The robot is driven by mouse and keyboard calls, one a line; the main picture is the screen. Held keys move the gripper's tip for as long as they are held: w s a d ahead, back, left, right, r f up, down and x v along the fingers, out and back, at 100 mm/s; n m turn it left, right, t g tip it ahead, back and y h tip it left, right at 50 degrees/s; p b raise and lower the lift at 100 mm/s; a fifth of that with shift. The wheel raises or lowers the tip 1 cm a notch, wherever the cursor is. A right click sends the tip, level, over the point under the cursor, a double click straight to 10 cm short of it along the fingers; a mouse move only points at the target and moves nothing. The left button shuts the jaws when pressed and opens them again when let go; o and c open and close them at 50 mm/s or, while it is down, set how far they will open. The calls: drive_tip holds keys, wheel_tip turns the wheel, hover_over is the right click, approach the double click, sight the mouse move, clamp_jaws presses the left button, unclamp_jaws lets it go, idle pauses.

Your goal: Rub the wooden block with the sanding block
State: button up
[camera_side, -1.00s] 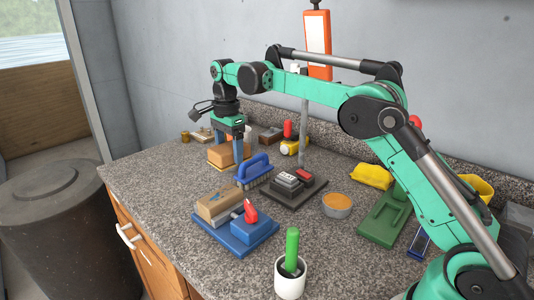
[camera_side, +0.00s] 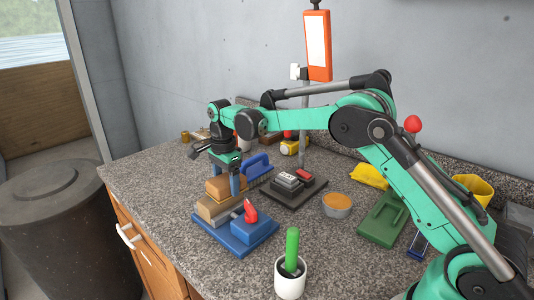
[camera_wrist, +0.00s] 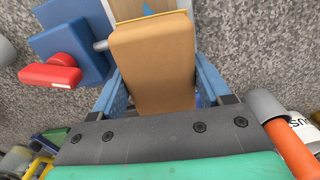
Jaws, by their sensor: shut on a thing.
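The wooden block (camera_side: 212,211) lies in the blue clamp base (camera_side: 247,236) with the red handle (camera_side: 250,212), near the counter's left front. In the wrist view its pale top with a blue mark (camera_wrist: 145,8) shows at the upper edge. My gripper (camera_side: 226,184) is shut on the tan sanding block (camera_side: 216,188), with one blue finger on each side of it in the wrist view (camera_wrist: 152,62). The sanding block is at the wooden block's far end and hides part of it. I cannot tell whether the two touch.
A blue-handled brush (camera_side: 257,168) is close behind my gripper. A dark stand with grey blocks (camera_side: 290,182), a bowl of orange stuff (camera_side: 337,204) and a white cup with a green handle (camera_side: 291,275) are to the right. The front counter left of the cup is clear.

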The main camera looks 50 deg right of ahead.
sight(207, 203)
drive_tip(key=shift+a, duration=2.95)
drive_tip(key=shift+d, duration=3.85)
drive_tip(key=shift+a+r, duration=0.1)
drive_tip(key=shift+r, duration=3.95)
drive_tip(key=shift+f, duration=0.2)
